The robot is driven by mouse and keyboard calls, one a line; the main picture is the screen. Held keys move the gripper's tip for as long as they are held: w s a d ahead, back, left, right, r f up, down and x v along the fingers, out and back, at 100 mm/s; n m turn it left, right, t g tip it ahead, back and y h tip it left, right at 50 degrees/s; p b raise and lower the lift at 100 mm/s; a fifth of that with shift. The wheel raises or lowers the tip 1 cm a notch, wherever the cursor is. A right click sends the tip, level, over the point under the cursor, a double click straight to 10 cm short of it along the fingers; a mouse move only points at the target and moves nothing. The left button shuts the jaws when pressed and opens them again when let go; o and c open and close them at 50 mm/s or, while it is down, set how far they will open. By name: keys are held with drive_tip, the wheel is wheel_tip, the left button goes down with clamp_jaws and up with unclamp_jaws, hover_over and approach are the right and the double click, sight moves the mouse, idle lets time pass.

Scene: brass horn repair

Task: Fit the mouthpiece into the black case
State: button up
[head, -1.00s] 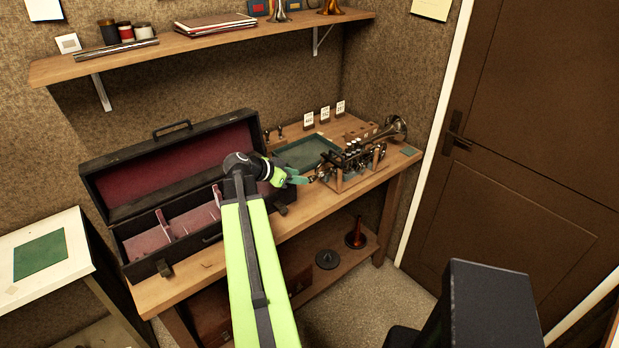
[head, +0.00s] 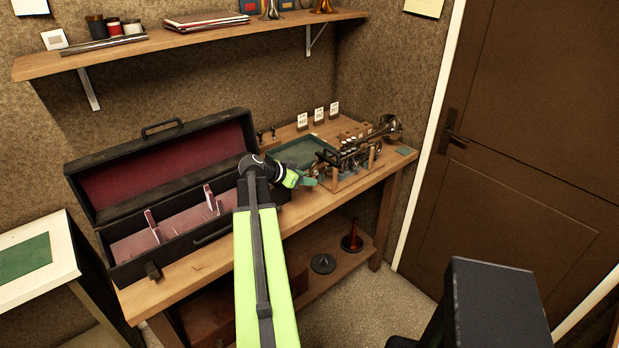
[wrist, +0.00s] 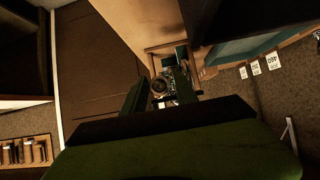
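The black case (head: 190,243) lies open on the left of the bench, with a dark red lid lining and pink dividers inside. The brass horn (head: 352,155) rests in a wooden stand on the right of the bench. My gripper (head: 311,181) is at the near left end of the horn. In the wrist view my two green fingers (wrist: 160,88) are apart. A small round metal rim, perhaps the mouthpiece (wrist: 158,86), shows between them, with narrow gaps at its sides. I cannot tell how deep it sits between the fingers.
A green tray (head: 276,156) lies on the bench behind my gripper, with small white number cards (head: 319,113) behind it. A wall shelf (head: 180,42) hangs above. A white table (head: 62,262) stands at left. A door (head: 540,130) is at right.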

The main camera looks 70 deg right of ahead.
clamp_jaws()
drive_tip(key=shift+w+a, duration=0.5)
drive_tip(key=shift+a, duration=0.3)
drive_tip(key=shift+w+a, duration=0.5)
drive_tip(key=shift+a, duration=0.25)
drive_tip(key=shift+w+a, duration=0.8)
drive_tip(key=shift+a, duration=0.45)
drive_tip(key=shift+w+a, duration=0.8)
drive_tip(key=shift+a, duration=0.45)
drive_tip(key=shift+w+a, duration=0.8)
drive_tip(key=shift+a, duration=0.45)
drive_tip(key=shift+r, duration=0.1)
